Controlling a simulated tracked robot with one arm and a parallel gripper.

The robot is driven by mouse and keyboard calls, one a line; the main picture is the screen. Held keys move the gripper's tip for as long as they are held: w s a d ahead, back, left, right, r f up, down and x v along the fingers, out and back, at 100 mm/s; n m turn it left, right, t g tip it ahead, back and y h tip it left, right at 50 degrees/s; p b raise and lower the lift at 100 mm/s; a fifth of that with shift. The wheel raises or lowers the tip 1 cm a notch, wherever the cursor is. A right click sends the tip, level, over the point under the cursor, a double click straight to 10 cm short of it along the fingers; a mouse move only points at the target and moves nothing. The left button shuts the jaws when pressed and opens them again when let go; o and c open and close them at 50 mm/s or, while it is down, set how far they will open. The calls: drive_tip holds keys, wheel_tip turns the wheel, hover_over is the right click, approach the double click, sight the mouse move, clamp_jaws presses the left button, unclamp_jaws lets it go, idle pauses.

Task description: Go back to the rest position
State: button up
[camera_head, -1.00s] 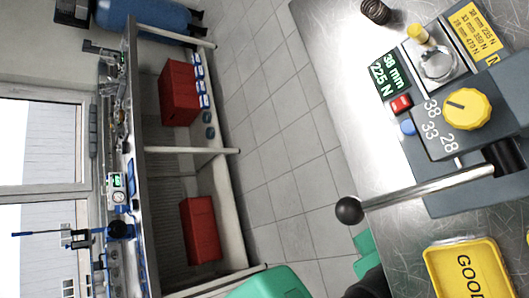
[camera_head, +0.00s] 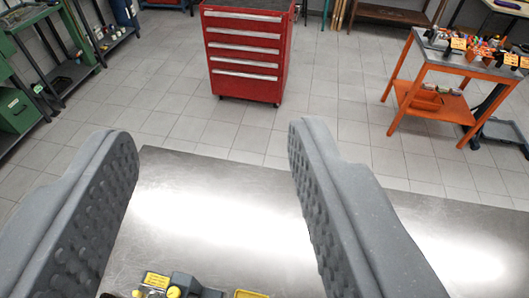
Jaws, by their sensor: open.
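My gripper (camera_head: 215,140) shows as two grey ribbed fingers, one on each side of the picture. The fingers stand wide apart and nothing is between them. They are above a bare steel bench top (camera_head: 215,215). At the bottom edge of the picture, a grey device with yellow labels and a yellow knob (camera_head: 173,291) sits on the bench, partly cut off. The edge of a yellow tray (camera_head: 248,294) shows beside it.
A red tool chest with drawers (camera_head: 245,50) stands on the tiled floor beyond the bench. An orange cart (camera_head: 440,100) with tools is at the right. Green machinery and shelves (camera_head: 50,75) are at the left. The floor (camera_head: 340,110) between is clear.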

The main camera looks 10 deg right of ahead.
wheel_tip(320, 180, down, 9)
drive_tip(key=b, duration=0.8)
drive_tip(key=shift+b, duration=0.35)
drive_tip(key=shift+r, duration=0.25)
drive_tip(key=shift+c, duration=1.2)
drive_tip(key=shift+d, duration=0.1)
